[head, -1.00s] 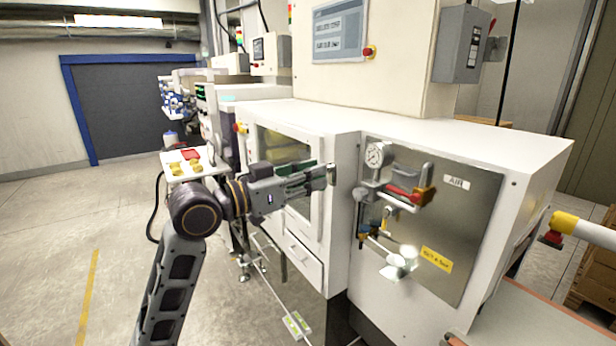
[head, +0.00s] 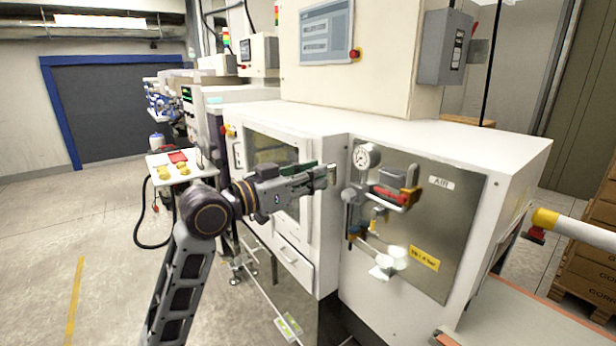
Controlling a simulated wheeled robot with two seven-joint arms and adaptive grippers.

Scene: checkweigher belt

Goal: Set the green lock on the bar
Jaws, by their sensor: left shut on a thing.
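My left gripper (head: 322,176) reaches in from the left, in front of the white machine cabinet. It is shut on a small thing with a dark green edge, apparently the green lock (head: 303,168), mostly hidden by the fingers. The fingertips point right, a little left of the pressure gauge (head: 365,157) and apart from it in the picture. A silvery bar (head: 385,198) with a red part (head: 390,193) and an orange-yellow end block sits right of the gripper, on the steel air panel (head: 440,225). My right gripper is not in view.
The white cabinet (head: 480,150) fills the middle. Fittings and a pale round cup (head: 385,262) stick out below the gauge. A control box (head: 180,168) with yellow buttons stands behind my left arm. A white tube (head: 580,228) with a yellow collar enters from the right. Floor is open at left.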

